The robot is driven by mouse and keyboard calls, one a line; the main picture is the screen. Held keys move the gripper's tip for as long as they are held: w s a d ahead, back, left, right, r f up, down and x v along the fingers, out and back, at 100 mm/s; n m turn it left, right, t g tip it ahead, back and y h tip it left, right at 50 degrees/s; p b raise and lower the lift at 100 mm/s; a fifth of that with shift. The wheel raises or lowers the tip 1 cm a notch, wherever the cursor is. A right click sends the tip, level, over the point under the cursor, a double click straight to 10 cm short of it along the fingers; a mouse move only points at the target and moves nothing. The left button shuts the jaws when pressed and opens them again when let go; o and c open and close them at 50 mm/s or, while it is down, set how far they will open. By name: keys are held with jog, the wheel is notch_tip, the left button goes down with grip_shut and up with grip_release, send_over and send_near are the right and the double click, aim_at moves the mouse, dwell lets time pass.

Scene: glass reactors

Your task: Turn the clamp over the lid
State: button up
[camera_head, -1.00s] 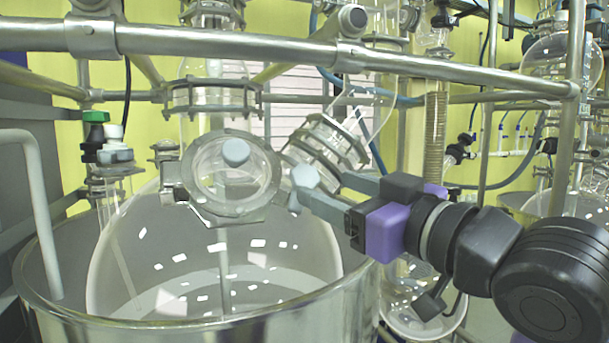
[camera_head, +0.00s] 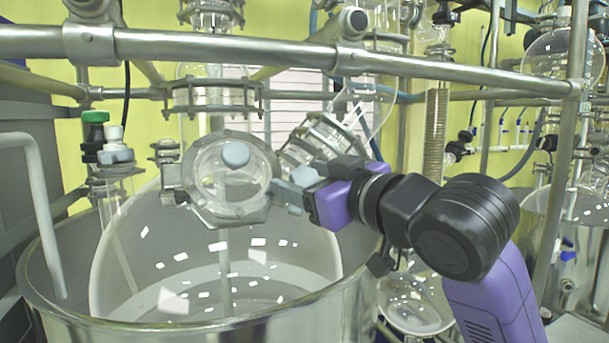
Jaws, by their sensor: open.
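The lid (camera_head: 214,185) is a round glass port cover in a grey metal ring, on the front of the large glass vessel. A pale blue-grey round knob (camera_head: 236,154) sits at its upper middle. A similar pale knob (camera_head: 304,176) at the ring's right side appears to belong to the clamp; the clamp's full shape is hard to make out. My gripper (camera_head: 294,182) is open and reaches in from the right. Its near finger lies just below and in front of the right knob. The far finger is mostly hidden, and I cannot tell whether anything touches.
A thick metal rail (camera_head: 220,47) crosses above the lid. A wide steel pot (camera_head: 300,318) surrounds the vessel (camera_head: 120,250). A tilted clamped glass neck (camera_head: 325,138) stands close behind my gripper. A bent grey pipe (camera_head: 45,215) enters the pot at left.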

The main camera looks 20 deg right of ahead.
jog(key=c, duration=1.4)
jog(key=shift+o, duration=0.2)
jog(key=shift+m+h, duration=0.3)
jog(key=shift+m, duration=0.2)
jog(key=m+h+p, duration=0.1)
jog(key=m+h, duration=0.2)
jog(key=m, duration=0.1)
jog(key=shift+a+t, duration=0.15)
jog(key=shift+t, duration=0.25)
jog(key=m+g+h+p, duration=0.1)
jog(key=m+h, duration=0.2)
jog(key=m, duration=0.1)
jog(key=m+h+p, duration=0.2)
jog(key=m+h, duration=0.1)
jog(key=m, duration=0.2)
jog(key=shift+g, duration=0.4)
jog(key=m+g+h, duration=0.1)
jog(key=m, duration=0.1)
jog(key=m+g+h, duration=0.1)
jog(key=m, duration=0.1)
jog(key=shift+m+h+p, duration=0.3)
jog(key=shift+p, duration=0.05)
jog(key=m+g, duration=0.1)
jog(key=m+g+h, duration=0.1)
jog(key=m, duration=0.1)
jog(key=m+g, duration=0.1)
jog(key=shift+d+m+g, duration=0.3)
jog(key=shift+m, duration=0.1)
